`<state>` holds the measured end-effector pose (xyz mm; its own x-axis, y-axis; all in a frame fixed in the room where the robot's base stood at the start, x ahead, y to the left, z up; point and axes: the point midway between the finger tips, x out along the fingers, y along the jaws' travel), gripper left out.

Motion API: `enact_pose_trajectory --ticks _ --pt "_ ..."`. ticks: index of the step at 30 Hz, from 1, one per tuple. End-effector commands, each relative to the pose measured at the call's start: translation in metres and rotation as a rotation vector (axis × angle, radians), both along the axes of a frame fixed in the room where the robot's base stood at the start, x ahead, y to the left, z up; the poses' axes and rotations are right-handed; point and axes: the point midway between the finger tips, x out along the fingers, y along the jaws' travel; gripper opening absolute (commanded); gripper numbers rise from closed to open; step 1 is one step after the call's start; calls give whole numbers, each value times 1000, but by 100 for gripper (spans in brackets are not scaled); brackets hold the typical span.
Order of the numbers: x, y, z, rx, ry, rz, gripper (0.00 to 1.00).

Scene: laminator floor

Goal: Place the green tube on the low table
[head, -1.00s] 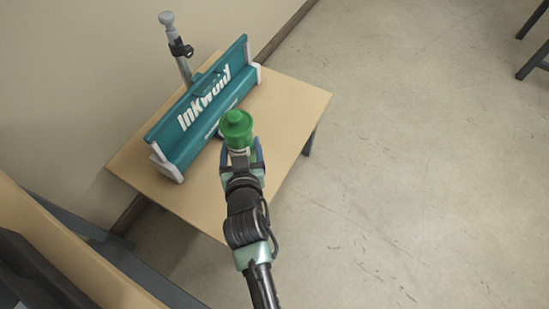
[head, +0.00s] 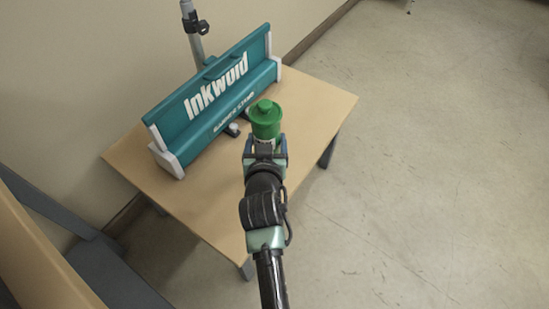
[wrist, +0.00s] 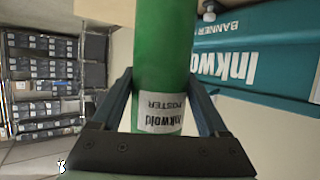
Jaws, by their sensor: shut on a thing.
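The green tube (head: 265,119) has a green cap and stands about upright in my gripper (head: 264,150). In the wrist view the tube (wrist: 162,60) lies between the two fingers (wrist: 165,100), with a white "Inkwold poster" label near the palm. My gripper is shut on it. The low table (head: 310,105) has a light wooden top and dark legs. The tube shows over the table's right half in the head view. I cannot tell whether its base touches the tabletop, since my gripper hides it.
A teal "Inkwold" banner stand (head: 205,105) with white end caps takes up the back left of the table. A grey pole (head: 194,35) rises behind it by the wall. The tabletop's right and front parts are clear. Open floor (head: 430,170) lies to the right.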

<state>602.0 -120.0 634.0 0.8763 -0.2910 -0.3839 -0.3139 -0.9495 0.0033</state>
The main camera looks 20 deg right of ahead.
Motion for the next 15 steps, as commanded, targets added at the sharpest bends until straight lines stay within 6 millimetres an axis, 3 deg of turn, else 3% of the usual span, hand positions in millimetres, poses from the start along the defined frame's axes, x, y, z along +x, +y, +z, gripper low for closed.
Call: enact_pose_trajectory --ticks 15 --pt "1 0 -59 -3 -5 0 0"
